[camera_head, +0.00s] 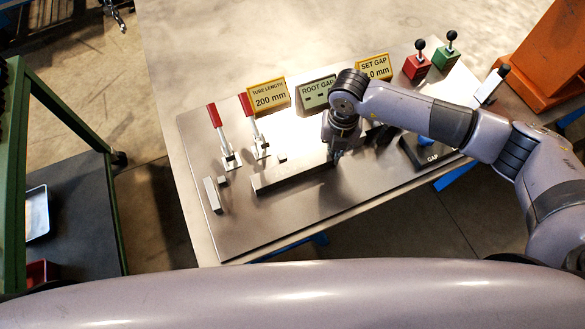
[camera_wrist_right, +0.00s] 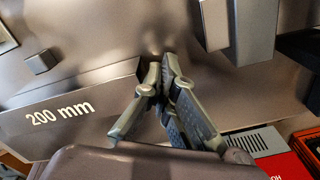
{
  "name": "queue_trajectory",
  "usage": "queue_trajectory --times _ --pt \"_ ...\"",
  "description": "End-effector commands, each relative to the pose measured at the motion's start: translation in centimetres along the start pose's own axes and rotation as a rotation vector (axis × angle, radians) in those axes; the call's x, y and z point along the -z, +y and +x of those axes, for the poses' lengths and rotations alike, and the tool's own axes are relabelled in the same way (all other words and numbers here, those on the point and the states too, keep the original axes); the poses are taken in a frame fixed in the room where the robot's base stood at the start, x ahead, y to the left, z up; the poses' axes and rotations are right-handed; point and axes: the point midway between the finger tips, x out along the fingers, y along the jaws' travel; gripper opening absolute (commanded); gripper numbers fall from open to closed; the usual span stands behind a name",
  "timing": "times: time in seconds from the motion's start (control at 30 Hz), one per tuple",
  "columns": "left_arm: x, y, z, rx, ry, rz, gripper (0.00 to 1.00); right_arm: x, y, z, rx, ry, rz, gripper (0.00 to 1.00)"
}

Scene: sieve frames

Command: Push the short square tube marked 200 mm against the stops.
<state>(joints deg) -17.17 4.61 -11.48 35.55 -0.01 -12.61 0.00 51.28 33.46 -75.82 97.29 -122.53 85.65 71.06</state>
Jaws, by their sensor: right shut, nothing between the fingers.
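The short square tube (camera_head: 290,179) lies on the metal plate, its "200 mm" marking showing in the right wrist view (camera_wrist_right: 60,115). An upright bar-shaped stop (camera_head: 212,195) stands left of it, with a clear gap to the tube's left end. A small block (camera_head: 283,157) sits just behind the tube. My right gripper (camera_head: 336,157) is shut and empty, low at the tube's right end. In the right wrist view its fingertips (camera_wrist_right: 167,65) are right beside that end; I cannot tell whether they touch. My left gripper is not in view.
Two red-handled clamps (camera_head: 229,157) (camera_head: 259,148) stand behind the tube. Signs (camera_head: 269,95) (camera_head: 374,67) line the plate's back. Red (camera_head: 417,66) and green (camera_head: 445,57) blocks with black knobs are back right. The plate's front left (camera_head: 260,225) is clear.

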Motion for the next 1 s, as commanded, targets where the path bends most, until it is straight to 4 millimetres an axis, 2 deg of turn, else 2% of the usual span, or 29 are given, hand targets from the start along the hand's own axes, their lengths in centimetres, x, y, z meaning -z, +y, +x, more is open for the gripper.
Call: queue_trajectory --times 1.0 --pt "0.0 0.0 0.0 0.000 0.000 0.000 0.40 1.1 1.8 0.0 -0.001 0.001 -0.002 0.00"
